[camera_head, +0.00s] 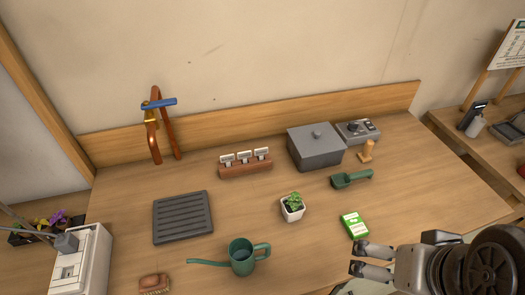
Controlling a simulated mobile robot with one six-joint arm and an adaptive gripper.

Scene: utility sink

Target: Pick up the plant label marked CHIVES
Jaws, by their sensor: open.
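Three small white plant labels (244,157) stand upright in a reddish-brown block (246,170) near the back of the wooden counter. Their lettering is too small to read, so I cannot tell which one is marked CHIVES. My gripper (354,259) is at the lower right, with its two fingers apart and pointing left. It is empty and well away from the labels, near the front of the counter.
A potted plant (292,209), a green packet (354,225) and a green scoop (351,179) lie between my gripper and the block's surroundings. A grey lidded box (317,150) stands right of the block. A watering can (241,260) and dark slatted tray (183,218) are left.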

